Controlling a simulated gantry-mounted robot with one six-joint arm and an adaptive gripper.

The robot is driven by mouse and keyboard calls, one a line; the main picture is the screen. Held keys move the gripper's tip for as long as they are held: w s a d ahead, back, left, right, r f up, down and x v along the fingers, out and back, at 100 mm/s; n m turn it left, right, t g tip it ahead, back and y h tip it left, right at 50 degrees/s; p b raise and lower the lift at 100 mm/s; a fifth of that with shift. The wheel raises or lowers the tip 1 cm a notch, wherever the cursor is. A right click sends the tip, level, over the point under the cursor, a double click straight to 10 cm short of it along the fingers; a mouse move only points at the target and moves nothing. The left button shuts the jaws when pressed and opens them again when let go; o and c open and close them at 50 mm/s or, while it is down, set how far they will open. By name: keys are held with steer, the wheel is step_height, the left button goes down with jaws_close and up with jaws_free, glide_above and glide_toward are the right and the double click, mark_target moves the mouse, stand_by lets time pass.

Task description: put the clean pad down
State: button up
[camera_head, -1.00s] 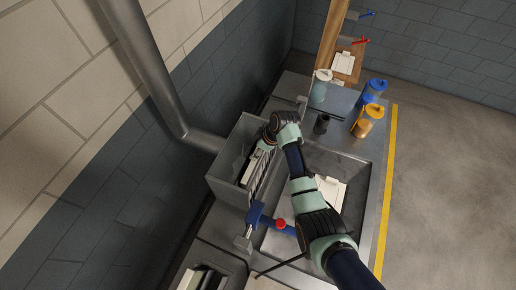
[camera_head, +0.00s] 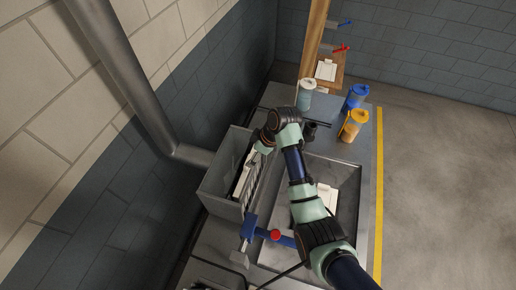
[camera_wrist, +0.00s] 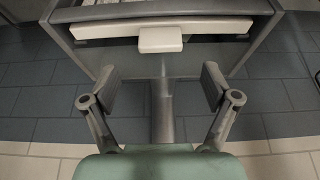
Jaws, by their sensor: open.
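A white pad (camera_head: 245,173) sits inside the grey bin (camera_head: 209,194) beside the wall, next to a slatted rack. In the wrist view a white pad (camera_wrist: 115,29) with a pale tab (camera_wrist: 160,39) lies across the grey container at the top. My gripper (camera_wrist: 158,88) is open, its two fingers apart and empty, with the tab ahead of the fingertips and clear of them. In the head view my wrist hangs over the bin's right side, and the fingertips are mostly hidden. A second white pad (camera_head: 328,197) lies in the grey basin (camera_head: 347,171).
A white pad (camera_head: 326,69) rests against the wooden stand at the back. A blue fixture with a red knob (camera_head: 275,235) stands near the bin's front.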

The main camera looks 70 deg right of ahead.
steer(key=v, duration=0.4)
steer(key=shift+s+r, duration=0.1)
steer(key=shift+r, duration=0.2)
steer(key=w+a+r+t+h, duration=0.1)
steer(key=w+a+r, duration=0.1)
steer(key=w+a, duration=0.5)
steer(key=w+a+r+t, duration=0.2)
steer(key=a, duration=0.9)
steer(key=w+a+r+t+h, duration=0.1)
steer(key=w+a+r, duration=0.1)
steer(key=w+a, duration=0.5)
steer(key=s+a+r+t+y, duration=0.1)
steer(key=s+a+r+t, duration=0.1)
steer(key=a, duration=0.7)
steer(key=s+a+r+t+y, duration=0.1)
steer(key=s+a+r+t, duration=0.1)
steer(key=s+a+r, duration=0.2)
steer(key=a+r, duration=0.3)
steer(key=a, duration=0.2)
steer(key=shift+a, duration=0.4)
steer(key=shift+s, duration=0.1)
